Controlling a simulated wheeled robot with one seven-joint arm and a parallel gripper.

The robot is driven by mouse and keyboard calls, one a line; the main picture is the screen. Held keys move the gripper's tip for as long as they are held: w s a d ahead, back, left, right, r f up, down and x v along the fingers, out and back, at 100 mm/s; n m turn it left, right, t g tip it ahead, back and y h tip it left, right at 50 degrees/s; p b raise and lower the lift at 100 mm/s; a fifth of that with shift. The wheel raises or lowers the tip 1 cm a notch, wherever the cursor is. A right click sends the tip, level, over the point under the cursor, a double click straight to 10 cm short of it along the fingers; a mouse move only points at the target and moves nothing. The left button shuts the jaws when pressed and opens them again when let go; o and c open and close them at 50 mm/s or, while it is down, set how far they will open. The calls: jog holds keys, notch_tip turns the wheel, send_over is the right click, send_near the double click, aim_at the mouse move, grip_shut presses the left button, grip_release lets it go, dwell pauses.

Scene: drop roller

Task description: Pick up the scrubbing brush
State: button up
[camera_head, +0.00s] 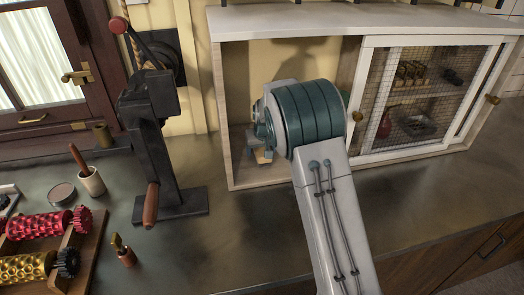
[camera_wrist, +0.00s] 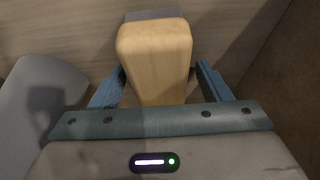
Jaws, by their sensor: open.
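A light wooden block with rounded edges (camera_wrist: 155,55), which appears to be the scrubbing brush, stands in the wrist view between the two blue fingers of my gripper (camera_wrist: 158,84). The fingers are open, one on each side of the block, with a visible gap at least on the right. Its underside and any bristles are hidden. In the head view my arm reaches into the open left part of the cabinet (camera_head: 222,125), and its teal joint hides most of the gripper and the brush.
The cabinet's right part has a wire-mesh sliding door (camera_head: 425,95) with items behind it. A dark hand-cranked machine (camera_head: 150,125) stands left of the cabinet. Red (camera_head: 40,226) and yellow (camera_head: 28,268) rollers lie in a wooden rack at far left. The counter's middle (camera_head: 230,235) is clear.

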jog(key=shift+f+b, duration=0.2)
jog(key=shift+b, duration=0.1)
jog(key=c, duration=1.1)
jog(key=shift+r, duration=0.1)
notch_tip(320, 180, up, 10)
jog(key=shift+r, duration=0.15)
jog(key=o, duration=0.5)
jog(key=shift+c, duration=0.2)
jog(key=c, duration=0.3)
